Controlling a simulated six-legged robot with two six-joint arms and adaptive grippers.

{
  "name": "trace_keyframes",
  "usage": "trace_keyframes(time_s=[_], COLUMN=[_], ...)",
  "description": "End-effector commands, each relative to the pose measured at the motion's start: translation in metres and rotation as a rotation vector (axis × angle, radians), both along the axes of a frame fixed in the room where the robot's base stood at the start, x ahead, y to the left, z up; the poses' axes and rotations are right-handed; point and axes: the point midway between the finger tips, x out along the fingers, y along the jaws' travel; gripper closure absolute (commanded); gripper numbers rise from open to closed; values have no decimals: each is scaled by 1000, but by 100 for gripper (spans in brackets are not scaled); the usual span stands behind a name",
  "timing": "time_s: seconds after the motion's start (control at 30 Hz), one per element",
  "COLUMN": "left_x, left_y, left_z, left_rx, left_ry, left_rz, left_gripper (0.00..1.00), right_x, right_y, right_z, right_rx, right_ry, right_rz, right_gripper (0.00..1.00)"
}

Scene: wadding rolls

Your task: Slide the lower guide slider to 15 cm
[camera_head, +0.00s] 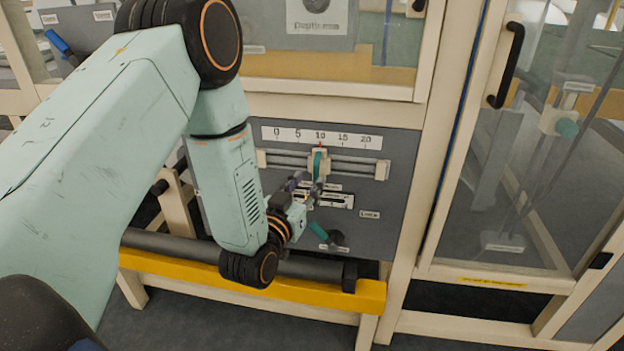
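The guide slider (325,169) is a cream block with a teal knob, on two grey horizontal rails of a dark grey panel. My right gripper is out of view.
Below the rails are a small slotted plate (337,201) and a teal-handled lever (320,231). A yellow beam (330,302) and a grey roller run along the front. A glazed door (520,150) with a black handle is at right. The rails right of the slider are clear.

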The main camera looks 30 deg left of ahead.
Motion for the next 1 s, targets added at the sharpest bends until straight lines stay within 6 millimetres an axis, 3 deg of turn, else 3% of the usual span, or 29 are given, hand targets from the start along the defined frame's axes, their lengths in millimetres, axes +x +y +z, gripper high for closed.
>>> trace_keyframes(time_s=[0.23, 0.6, 1.0], left_x=[30, 36, 36], left_y=[3, 3, 3], left_z=[-1, 0, 0], left_rx=[1, 0, 0], left_ry=[-1, 2, 2], left_rz=[1, 0, 1], left_gripper=[64, 64, 98], right_x=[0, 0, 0], right_y=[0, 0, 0], right_z=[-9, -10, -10], right_rx=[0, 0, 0], right_ry=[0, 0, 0], right_rz=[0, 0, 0], right_gripper=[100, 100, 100])
